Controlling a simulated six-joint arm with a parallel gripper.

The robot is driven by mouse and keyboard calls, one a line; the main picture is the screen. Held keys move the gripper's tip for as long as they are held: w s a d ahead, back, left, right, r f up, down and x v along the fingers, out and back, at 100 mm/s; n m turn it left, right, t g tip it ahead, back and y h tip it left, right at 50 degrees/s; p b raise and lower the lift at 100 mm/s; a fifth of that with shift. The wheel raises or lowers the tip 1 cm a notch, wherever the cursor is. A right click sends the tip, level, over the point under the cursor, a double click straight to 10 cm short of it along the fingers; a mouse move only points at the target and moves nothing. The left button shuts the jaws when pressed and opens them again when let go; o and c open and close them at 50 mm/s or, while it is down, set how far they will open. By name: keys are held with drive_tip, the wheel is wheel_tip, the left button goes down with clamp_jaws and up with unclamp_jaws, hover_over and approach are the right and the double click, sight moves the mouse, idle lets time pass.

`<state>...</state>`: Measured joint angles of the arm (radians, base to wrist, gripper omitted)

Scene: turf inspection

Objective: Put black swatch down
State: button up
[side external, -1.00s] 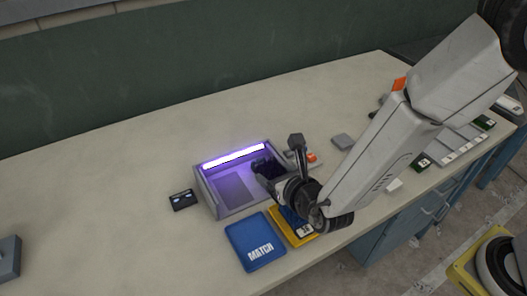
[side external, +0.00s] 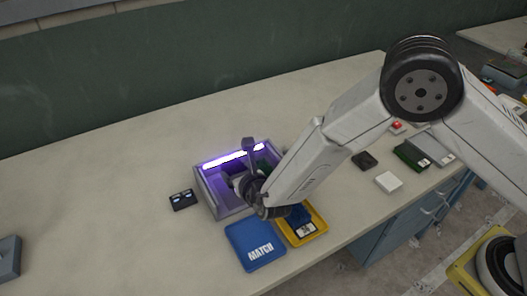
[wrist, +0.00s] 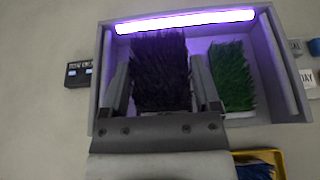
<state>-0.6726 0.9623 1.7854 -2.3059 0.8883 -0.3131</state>
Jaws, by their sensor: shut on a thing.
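The black swatch (wrist: 160,72), a dark tufted turf piece, is between the two fingers of my gripper (wrist: 163,85) in the wrist view. My gripper is shut on it, inside the outline of the grey light box (wrist: 104,65) with the glowing violet lamp. I cannot tell whether the swatch touches the box floor. A green swatch (wrist: 232,75) lies to the right of it in the box. In the side view my gripper (side external: 236,178) is over the box (side external: 205,193), and my wrist hides much of the black swatch.
A blue MATCH tray (side external: 252,246) and a yellow tray (side external: 309,236) with a blue swatch stand in front of the box. A small black meter (side external: 182,200) stands to its left. Several other pieces lie at the right. The table's left part is mostly clear.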

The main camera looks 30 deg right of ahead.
drive_tip(key=shift+w+a+f, duration=0.15)
drive_tip(key=shift+w+f, duration=0.25)
drive_tip(key=shift+f, duration=0.1)
drive_tip(key=shift+w+a+f, duration=0.15)
drive_tip(key=shift+w+f, duration=0.2)
drive_tip(key=shift+f, duration=0.15)
drive_tip(key=shift+w+a+f, duration=0.1)
drive_tip(key=shift+w+f, duration=0.15)
drive_tip(key=shift+f, duration=0.05)
drive_tip(key=shift+w+a+f, duration=0.1)
drive_tip(key=shift+w+f, duration=0.05)
drive_tip(key=shift+f, duration=0.7)
drive_tip(key=shift+w+f, duration=0.1)
drive_tip(key=shift+f, duration=0.7)
drive_tip(key=shift+f, duration=0.2)
drive_tip(key=o, duration=1.1)
drive_tip(key=shift+o, duration=0.2)
drive_tip(key=shift+s, duration=0.15)
drive_tip(key=shift+r+v, duration=0.1)
drive_tip(key=shift+v, duration=1.8)
drive_tip(key=shift+r+v, duration=0.15)
drive_tip(key=shift+v, duration=1.7)
drive_tip(key=shift+d, duration=0.2)
